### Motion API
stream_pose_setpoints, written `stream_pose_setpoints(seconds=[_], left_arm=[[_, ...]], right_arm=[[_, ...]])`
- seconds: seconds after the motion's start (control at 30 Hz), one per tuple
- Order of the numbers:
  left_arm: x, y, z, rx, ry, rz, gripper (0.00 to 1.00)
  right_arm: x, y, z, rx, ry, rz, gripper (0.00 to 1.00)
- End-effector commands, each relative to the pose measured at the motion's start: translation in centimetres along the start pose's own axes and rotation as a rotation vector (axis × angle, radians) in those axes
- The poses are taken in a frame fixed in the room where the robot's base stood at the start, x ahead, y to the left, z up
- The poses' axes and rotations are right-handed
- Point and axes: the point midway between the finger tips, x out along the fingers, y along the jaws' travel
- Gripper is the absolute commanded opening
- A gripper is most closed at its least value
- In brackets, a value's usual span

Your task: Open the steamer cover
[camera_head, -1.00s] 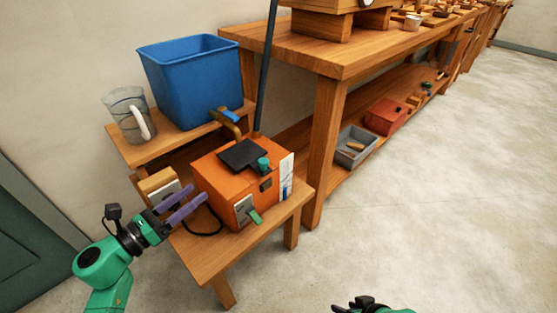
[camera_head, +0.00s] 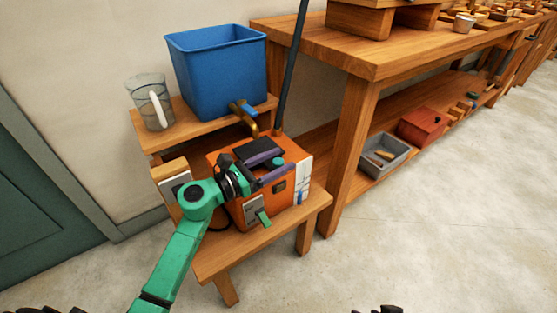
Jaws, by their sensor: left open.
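The steamer (camera_head: 240,213) is an orange box on the lower shelf of a small wooden stand. Its black cover plate (camera_head: 258,146) lies on top, with a small teal knob (camera_head: 278,162) beside it. A green tab (camera_head: 263,216) sticks out of its front. My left gripper (camera_head: 286,161) reaches over the top of the box from the left, its purple fingers open. In the picture the teal knob lies between the fingertips; I cannot tell whether they touch it. The gripper hides part of the top and front. Only a dark tip of my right gripper (camera_head: 378,309) shows at the bottom edge.
A blue bin (camera_head: 218,85) and a clear jug (camera_head: 150,105) stand on the stand's upper shelf. A brass tap (camera_head: 243,115) juts out below the bin. A dark pole and a long workbench (camera_head: 345,55) are to the right. The floor in front is clear.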

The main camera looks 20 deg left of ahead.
Motion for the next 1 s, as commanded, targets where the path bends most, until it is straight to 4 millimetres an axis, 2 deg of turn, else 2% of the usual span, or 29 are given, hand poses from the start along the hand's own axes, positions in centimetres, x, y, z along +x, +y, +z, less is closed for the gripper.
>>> stream_pose_setpoints(seconds=[0.27,0.3,0.43,1.0], left_arm=[[0.36,-0.02,-0.01,0.000,0.000,0.000,0.66],[0.35,-0.02,0.00,0.000,0.000,0.000,0.50],[0.34,-0.01,-0.01,0.000,0.000,0.000,0.01],[0.31,-0.01,-0.01,-0.001,0.000,0.000,0.00]], right_arm=[[0.00,-0.02,0.01,0.000,0.000,0.000,0.50],[0.00,-0.02,0.01,0.000,0.000,0.000,0.50],[0.00,-0.02,0.02,0.000,-0.001,-0.001,0.50],[0.02,0.01,0.04,0.001,-0.001,0.000,0.50]])
